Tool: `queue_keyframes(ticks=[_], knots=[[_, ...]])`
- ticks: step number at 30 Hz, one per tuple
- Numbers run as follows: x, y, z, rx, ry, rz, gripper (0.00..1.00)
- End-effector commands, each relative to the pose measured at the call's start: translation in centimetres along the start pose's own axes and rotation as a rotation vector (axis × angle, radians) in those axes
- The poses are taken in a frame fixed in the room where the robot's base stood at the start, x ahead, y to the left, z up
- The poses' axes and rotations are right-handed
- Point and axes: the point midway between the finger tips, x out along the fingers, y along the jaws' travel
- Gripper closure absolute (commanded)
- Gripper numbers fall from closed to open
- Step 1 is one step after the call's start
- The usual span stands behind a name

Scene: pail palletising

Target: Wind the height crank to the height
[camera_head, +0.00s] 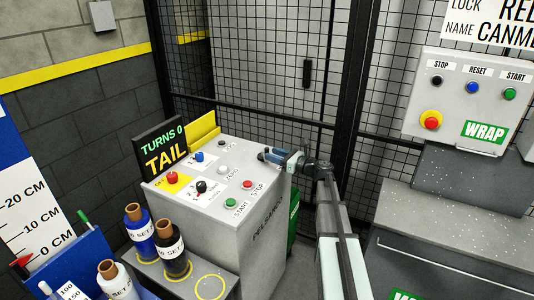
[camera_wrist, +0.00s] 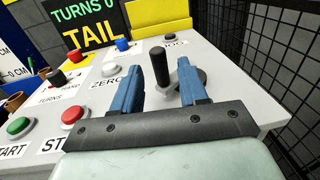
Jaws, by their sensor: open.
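A crank with an upright black handle (camera_wrist: 158,70) and a grey metal arm stands on the grey control box top, seen in the wrist view. My gripper (camera_head: 271,156) is over the right back part of the box in the head view. In the wrist view its two blue fingers (camera_wrist: 159,58) are apart, with the handle showing between them; I cannot tell whether they touch it. The crank is hard to make out behind my gripper in the head view. The height scale (camera_head: 28,205), marked 0, 10 and 20 cm, stands at left with a red pointer (camera_head: 20,261).
The control box (camera_head: 200,215) carries buttons, knobs and a sign (camera_head: 163,146) reading "TURNS 0 TAIL". Several spools, including a blue one (camera_head: 140,232), stand at its front left. A mesh fence (camera_head: 270,60) is behind. A WRAP panel (camera_head: 465,95) is at right.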

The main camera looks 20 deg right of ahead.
Motion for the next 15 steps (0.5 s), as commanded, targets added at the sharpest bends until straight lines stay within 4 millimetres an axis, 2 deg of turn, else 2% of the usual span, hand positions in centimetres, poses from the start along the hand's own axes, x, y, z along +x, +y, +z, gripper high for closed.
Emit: queue_keyframes(ticks=[1, 6, 15], knots=[[0.9, -0.1, 0.0, 0.0, 0.0, 0.002, 0.57], [2.8, -0.1, 0.0, 0.0, 0.0, 0.001, 0.57], [3.9, 0.0, 0.0, 0.0, 0.0, 0.0, 0.57]])
